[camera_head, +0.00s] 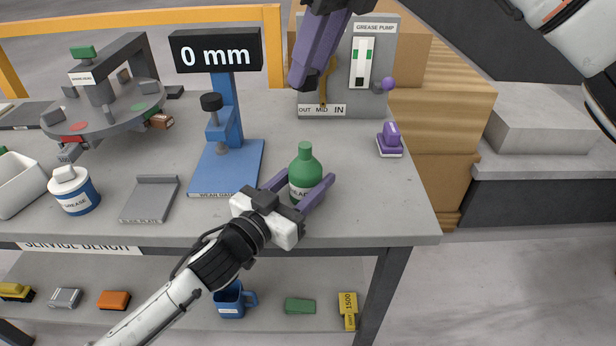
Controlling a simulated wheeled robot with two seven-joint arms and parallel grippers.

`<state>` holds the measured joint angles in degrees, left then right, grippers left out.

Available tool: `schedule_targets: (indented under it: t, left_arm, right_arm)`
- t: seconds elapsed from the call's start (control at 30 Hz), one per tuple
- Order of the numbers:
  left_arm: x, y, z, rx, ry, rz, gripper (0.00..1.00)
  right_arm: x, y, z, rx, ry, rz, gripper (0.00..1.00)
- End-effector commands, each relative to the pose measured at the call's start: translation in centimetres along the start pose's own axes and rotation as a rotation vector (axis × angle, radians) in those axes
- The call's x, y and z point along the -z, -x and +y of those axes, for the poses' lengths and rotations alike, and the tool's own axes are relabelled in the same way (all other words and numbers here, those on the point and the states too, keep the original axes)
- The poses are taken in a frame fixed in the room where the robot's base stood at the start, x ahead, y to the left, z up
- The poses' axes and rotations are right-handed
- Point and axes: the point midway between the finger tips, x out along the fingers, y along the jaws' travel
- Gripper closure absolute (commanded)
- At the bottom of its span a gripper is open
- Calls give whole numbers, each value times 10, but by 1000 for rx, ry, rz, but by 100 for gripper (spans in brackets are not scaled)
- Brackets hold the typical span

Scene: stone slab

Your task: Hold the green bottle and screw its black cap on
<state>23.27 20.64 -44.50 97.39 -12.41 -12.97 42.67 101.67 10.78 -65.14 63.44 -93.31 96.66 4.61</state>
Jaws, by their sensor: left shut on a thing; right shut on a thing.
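The green bottle (306,168) stands upright near the front right of the grey bench, its green neck bare with no cap on it. My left gripper (304,184) is shut on the bottle's body, one purple finger on each side, partly covering its label. My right gripper (312,72) is above the bottle at the top of the view, its purple fingers pointing down and apart from the neck. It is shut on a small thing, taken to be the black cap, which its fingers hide. No loose black cap shows on the bench.
To the left are the blue wear gauge stand (226,165), a slide plate (150,199), a grease tub (74,190) and a round carousel (105,112). The bench's front right corner is clear.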

Motion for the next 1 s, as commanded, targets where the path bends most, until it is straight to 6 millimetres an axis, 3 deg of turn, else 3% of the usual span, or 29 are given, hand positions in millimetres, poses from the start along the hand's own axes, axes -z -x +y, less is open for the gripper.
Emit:
schedule_targets:
  t: [1.0]
  left_arm:
    - [0,0,0,0,0,-1,93]
  right_arm:
    - [9,-21,0,1,-1,-3,94]
